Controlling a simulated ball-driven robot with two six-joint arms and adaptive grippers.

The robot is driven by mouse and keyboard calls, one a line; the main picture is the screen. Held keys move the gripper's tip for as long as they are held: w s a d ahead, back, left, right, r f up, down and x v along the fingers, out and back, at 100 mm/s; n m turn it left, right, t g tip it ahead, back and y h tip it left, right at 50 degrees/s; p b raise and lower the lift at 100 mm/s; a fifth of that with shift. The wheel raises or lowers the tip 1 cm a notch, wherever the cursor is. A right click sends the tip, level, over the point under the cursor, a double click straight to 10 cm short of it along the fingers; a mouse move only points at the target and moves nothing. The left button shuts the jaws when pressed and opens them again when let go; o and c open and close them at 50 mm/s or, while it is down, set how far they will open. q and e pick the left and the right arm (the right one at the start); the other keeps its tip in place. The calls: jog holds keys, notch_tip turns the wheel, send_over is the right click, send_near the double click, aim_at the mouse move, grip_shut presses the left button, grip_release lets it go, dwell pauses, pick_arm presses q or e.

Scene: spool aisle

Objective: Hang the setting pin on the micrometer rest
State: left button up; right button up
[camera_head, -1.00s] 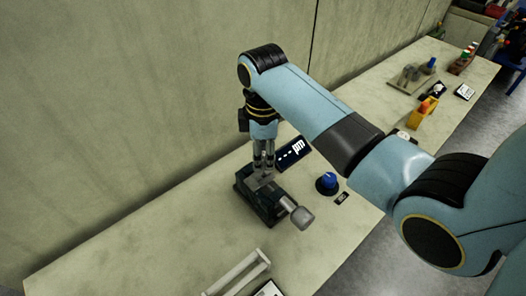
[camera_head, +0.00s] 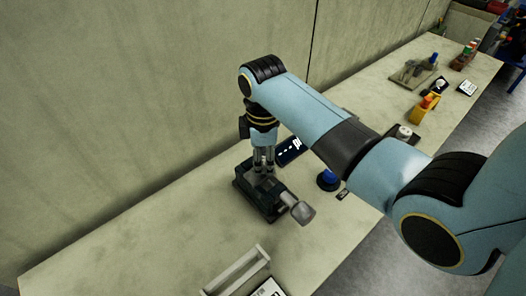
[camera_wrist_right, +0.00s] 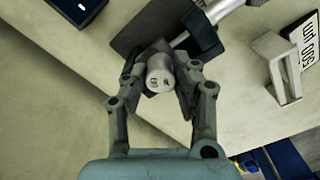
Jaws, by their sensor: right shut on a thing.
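The setting pin (camera_wrist_right: 159,76) is a short silver cylinder with dark marks on its end face, seen nearly end-on in the right wrist view. My right gripper (camera_wrist_right: 160,68) is shut on it, one finger on each side. In the head view, the right gripper (camera_head: 264,168) points down over the dark block of the micrometer rest (camera_head: 254,202). A silver thimble (camera_head: 302,212) sticks out at its front right. The block also shows behind the fingers in the wrist view (camera_wrist_right: 138,32). The fingers hide where pin and rest meet, so I cannot tell whether they touch. My left gripper is out of view.
A pale bracket (camera_head: 236,272) stands at the front, beside a white label (camera_head: 268,288). A dark display (camera_head: 291,151) and a blue knob (camera_head: 328,179) are behind and right of the rest. A yellow holder (camera_head: 423,108) stands farther back. The bench's left part is clear.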

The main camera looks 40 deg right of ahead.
jog(key=o, duration=1.1)
jog(key=shift+r, duration=0.1)
notch_tip(320, 180, up, 12)
jog(key=shift+f, duration=0.1)
